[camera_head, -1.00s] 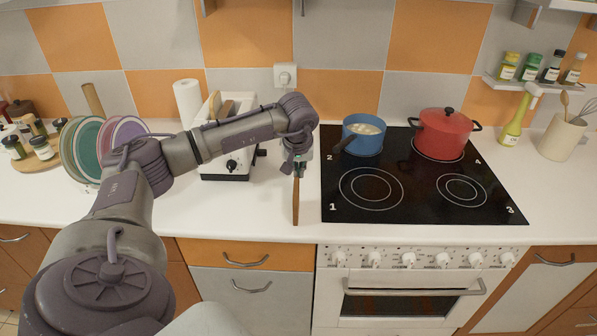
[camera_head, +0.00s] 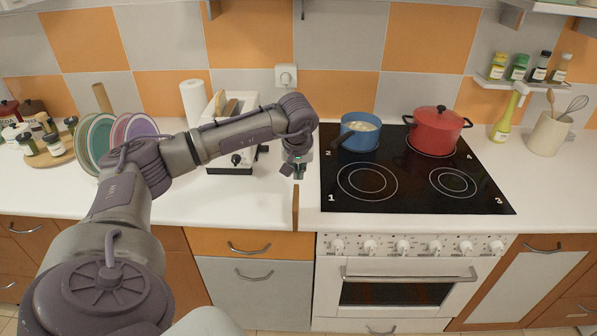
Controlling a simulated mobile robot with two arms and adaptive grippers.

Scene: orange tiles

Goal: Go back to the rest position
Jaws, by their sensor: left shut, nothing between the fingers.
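My left arm comes in from the left and reaches over the counter (camera_head: 225,205). My left gripper (camera_head: 299,172) points down over the counter, just left of the stove. It is shut and empty. A narrow brown wooden piece (camera_head: 295,208) shows just below it, near the counter's front edge. I cannot tell what the piece rests on. My right gripper is not in view.
The black hob (camera_head: 405,190) carries a blue saucepan (camera_head: 361,136) and a red lidded pot (camera_head: 437,130). A white toaster (camera_head: 232,158) and plates (camera_head: 103,140) stand behind my arm. A utensil holder (camera_head: 549,133) stands at right.

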